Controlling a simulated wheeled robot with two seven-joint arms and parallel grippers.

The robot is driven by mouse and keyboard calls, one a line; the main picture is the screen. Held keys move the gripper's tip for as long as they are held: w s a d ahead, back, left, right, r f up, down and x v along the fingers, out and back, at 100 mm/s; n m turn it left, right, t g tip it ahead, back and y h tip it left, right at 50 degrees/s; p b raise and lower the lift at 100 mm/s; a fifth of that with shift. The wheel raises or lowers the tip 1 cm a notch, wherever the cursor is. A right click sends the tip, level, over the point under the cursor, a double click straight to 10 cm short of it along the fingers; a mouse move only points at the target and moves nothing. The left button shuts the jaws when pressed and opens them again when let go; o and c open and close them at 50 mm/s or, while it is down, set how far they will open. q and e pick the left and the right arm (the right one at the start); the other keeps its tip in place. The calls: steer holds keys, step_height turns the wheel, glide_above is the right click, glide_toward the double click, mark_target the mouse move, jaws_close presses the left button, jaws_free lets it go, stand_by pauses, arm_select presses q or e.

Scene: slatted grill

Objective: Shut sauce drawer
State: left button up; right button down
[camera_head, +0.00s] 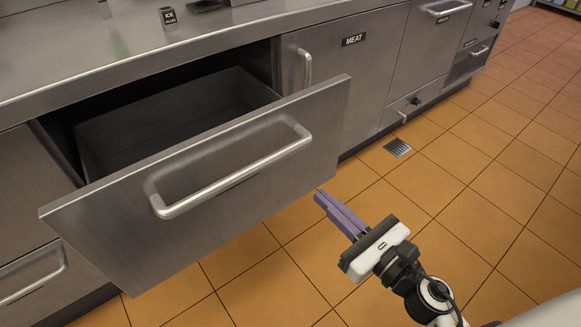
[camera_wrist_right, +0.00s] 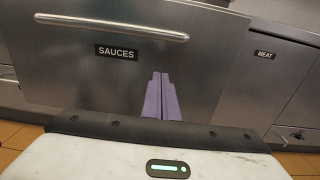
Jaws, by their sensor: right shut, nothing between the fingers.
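The sauce drawer (camera_head: 110,228) is pulled well out of the steel counter in the head view, and its inside looks empty. Its front has a long bar handle (camera_head: 235,178). In the right wrist view the drawer front (camera_wrist_right: 70,80) carries a SAUCES label (camera_wrist_right: 116,52) below the handle (camera_wrist_right: 112,27). My right gripper (camera_head: 322,200) is shut and empty, with purple fingers pointing toward the drawer front near its lower right side. The fingers (camera_wrist_right: 161,82) also show in the wrist view in front of the panel; I cannot tell whether they touch it. My left gripper is not in view.
The steel countertop (camera_head: 130,40) overhangs the drawer. A closed MEAT door (camera_head: 345,85) with a vertical handle stands to the right. Another drawer handle (camera_head: 30,275) is at lower left. The tiled floor (camera_head: 470,190) is open at the right, with a small drain grate (camera_head: 398,147).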

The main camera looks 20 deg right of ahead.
steer(key=p, duration=0.2)
glide_toward(290, 166)
steer(key=w+a+r, duration=0.5)
steer(key=shift+w+d+f, duration=0.1)
steer(key=shift+d+f, duration=0.05)
